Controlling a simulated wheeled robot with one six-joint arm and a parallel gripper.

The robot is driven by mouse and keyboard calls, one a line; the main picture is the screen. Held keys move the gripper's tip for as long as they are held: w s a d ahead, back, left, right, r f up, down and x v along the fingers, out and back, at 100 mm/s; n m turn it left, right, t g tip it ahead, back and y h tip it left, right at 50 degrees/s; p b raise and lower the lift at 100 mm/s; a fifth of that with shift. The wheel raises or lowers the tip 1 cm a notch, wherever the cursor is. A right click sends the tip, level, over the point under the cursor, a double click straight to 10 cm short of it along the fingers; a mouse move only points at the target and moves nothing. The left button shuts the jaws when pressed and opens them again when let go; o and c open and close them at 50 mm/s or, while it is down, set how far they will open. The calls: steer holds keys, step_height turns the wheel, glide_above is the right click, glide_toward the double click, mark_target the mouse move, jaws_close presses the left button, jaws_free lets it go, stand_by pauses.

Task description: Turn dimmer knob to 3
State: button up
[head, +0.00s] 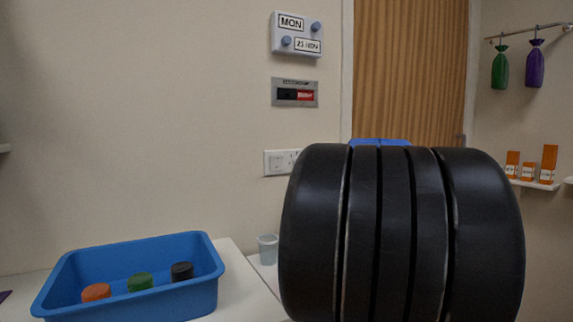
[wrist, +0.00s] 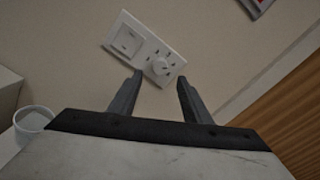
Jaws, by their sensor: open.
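A white wall plate (wrist: 128,40) with a square switch and several dark slots or marks shows in the wrist view, tilted in the picture. A small round white knob (wrist: 160,66) sits on its right part; I cannot read its numbers or setting. My gripper (wrist: 160,77) is open and empty. Its two fingertips appear on either side below the knob, and I cannot tell how far they are from the wall. In the head view the plate (head: 277,163) is partly hidden behind my black arm, which also hides my gripper and the knob.
A blue bin (head: 130,258) with orange, green and black round items stands at the lower left. A clear cup (head: 267,248) stands right of it and also shows in the wrist view (wrist: 32,120). Above the plate are a red-black slider panel (head: 280,104) and a calendar (head: 297,27).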

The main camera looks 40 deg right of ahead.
steer(key=x, duration=0.6)
steer(key=shift+w, duration=0.4)
steer(key=c, duration=1)
steer(key=shift+c, duration=0.2)
steer(key=shift+n, duration=4.9)
steer(key=shift+f, duration=0.1)
